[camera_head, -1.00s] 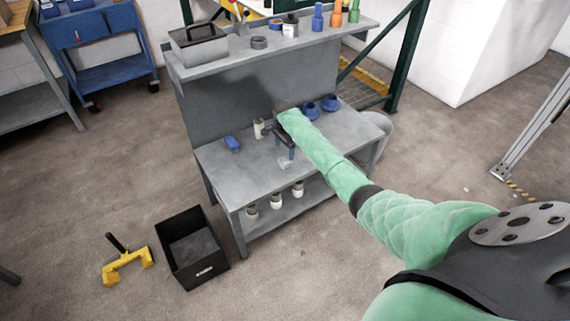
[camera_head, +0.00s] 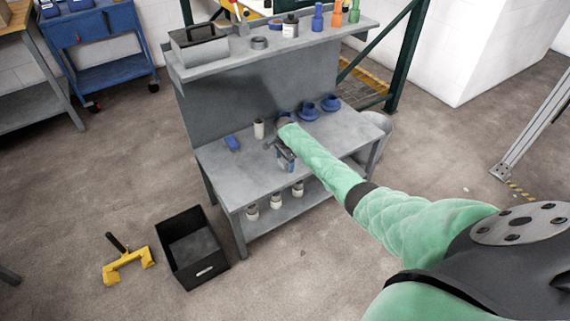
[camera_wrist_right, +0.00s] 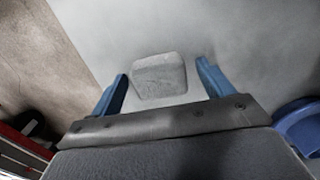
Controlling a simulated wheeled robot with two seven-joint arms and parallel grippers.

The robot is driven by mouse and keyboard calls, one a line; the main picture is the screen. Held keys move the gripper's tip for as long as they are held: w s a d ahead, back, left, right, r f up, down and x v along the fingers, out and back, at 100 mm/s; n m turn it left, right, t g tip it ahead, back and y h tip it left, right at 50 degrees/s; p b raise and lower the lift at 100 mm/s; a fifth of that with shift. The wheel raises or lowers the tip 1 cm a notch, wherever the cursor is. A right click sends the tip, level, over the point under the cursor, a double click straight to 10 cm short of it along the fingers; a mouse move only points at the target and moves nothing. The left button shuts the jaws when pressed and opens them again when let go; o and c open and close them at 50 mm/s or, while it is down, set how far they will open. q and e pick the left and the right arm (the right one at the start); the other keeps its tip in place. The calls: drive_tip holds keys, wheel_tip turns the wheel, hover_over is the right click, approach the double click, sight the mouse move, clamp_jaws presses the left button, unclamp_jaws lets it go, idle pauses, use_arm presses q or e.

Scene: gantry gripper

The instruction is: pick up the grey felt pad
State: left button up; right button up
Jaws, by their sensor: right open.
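The grey felt pad (camera_wrist_right: 159,76) lies on the grey workbench top (camera_head: 225,170). In the right wrist view it is a pale grey rounded block between and just beyond the two blue fingertips. My right gripper (camera_wrist_right: 160,88) is open and empty, with a finger to either side of the pad's near part and gaps beside it. In the head view my right gripper (camera_head: 285,163) is low over the front part of the bench top and hides most of the pad. My left gripper is not in view.
A blue block (camera_head: 232,143) and a white canister (camera_head: 259,128) stand left of my right arm. Blue round parts (camera_head: 309,111) sit behind it. A shelf (camera_head: 270,50) with a toolbox (camera_head: 199,41) is above. A black bin (camera_head: 190,245) stands on the floor.

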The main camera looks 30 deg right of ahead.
drive_tip(key=c, duration=1.1)
drive_tip(key=shift+r, duration=0.1)
drive_tip(key=shift+c, duration=0.2)
drive_tip(key=r, duration=0.4)
drive_tip(key=shift+s+d+r, duration=0.15)
drive_tip(key=shift+s+d, duration=0.15)
drive_tip(key=shift+s, duration=0.1)
drive_tip(key=s+d+r, duration=0.5)
drive_tip(key=s+r, duration=0.1)
drive_tip(key=s, duration=0.3)
drive_tip(key=shift+d+r, duration=0.3)
drive_tip(key=shift+d, duration=0.05)
